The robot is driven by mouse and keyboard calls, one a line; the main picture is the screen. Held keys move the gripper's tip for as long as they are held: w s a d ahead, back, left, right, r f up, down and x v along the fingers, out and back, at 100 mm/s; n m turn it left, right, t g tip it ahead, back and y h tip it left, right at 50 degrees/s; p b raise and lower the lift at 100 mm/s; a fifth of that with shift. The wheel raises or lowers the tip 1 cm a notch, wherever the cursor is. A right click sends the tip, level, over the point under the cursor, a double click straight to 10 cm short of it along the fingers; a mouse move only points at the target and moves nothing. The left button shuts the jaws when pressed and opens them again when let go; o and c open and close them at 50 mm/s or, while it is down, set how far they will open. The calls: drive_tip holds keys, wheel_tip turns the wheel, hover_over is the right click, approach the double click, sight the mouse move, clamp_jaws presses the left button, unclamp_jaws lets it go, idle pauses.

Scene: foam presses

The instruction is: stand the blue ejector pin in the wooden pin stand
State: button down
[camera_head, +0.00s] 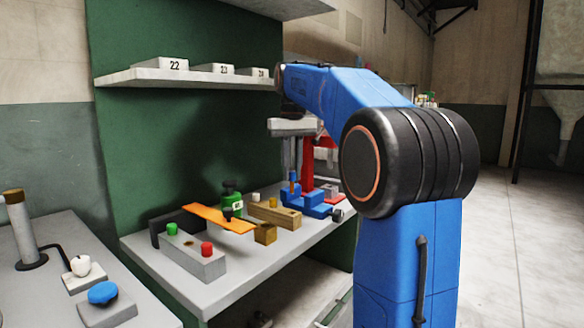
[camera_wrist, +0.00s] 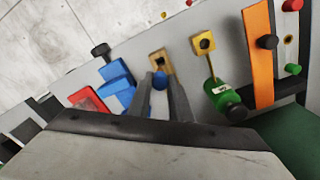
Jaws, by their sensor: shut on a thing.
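My gripper (camera_wrist: 161,76) is shut on the blue ejector pin (camera_wrist: 160,82), which shows nearly end-on between the two grey fingers in the wrist view. In the head view a slim upright blue-and-orange piece (camera_head: 293,184) shows below the gripper's pale body, in front of the blue fixture. The wooden pin stand (camera_head: 275,213) is a long light-brown block on the bench. Its end with a dark hole (camera_wrist: 158,58) shows just beyond the fingertips in the wrist view. The fingers hide the rest of it. I cannot tell whether the pin touches the stand.
A blue fixture (camera_head: 318,207) and a red press (camera_head: 309,165) stand right of the stand. A shelf (camera_head: 180,77) hangs above.

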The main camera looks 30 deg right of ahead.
sight(292, 181)
drive_tip(key=shift+f, duration=2.4)
drive_tip(key=shift+f, duration=2.45)
drive_tip(key=c, duration=1.5)
unclamp_jaws()
drive_tip(key=shift+c, duration=0.2)
wheel_tip(292, 181, up, 17)
drive_tip(key=shift+r, duration=0.15)
